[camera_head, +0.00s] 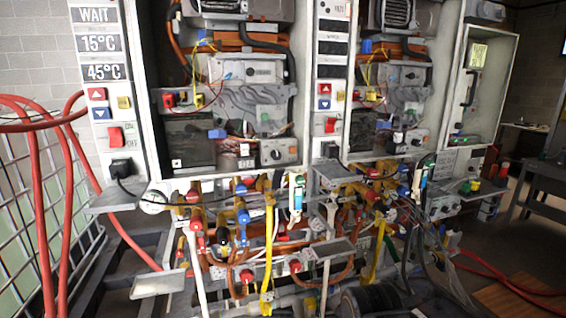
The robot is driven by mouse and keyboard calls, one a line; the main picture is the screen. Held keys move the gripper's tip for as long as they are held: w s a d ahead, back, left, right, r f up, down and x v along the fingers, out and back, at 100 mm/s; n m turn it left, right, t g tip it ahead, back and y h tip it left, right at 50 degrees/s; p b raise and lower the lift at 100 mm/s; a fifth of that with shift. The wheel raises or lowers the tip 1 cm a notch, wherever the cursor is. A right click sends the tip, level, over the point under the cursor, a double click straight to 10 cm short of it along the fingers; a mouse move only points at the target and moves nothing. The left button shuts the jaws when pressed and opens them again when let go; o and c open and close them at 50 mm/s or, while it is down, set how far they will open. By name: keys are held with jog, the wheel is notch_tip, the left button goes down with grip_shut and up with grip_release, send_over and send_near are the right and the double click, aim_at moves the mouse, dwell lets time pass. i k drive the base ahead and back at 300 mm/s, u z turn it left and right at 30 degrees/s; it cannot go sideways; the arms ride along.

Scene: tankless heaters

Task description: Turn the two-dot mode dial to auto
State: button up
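Two open heater cabinets stand side by side. Round dials show on the left heater's lower grey box (276,153) and upper grey module (262,70). The right heater has similar dials on its lower box (397,137) and upper module (410,75). Dot marks and mode words are too small to read, so I cannot tell which is the two-dot dial or where it points. My gripper does not show in this view.
The left panel (100,75) reads WAIT, 15°C and 45°C and has a red switch (115,137). A second panel (329,75) stands between the heaters. Pipes and valves (240,215) crowd below the cabinets. Red hoses (62,200) hang at left. A table (545,170) stands at right.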

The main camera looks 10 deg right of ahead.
aim_at(415, 143)
jog(key=u, duration=0.15)
jog(key=k, duration=0.4)
jog(key=z, duration=1.2)
jog(key=i, duration=0.75)
jog(key=z, duration=0.3)
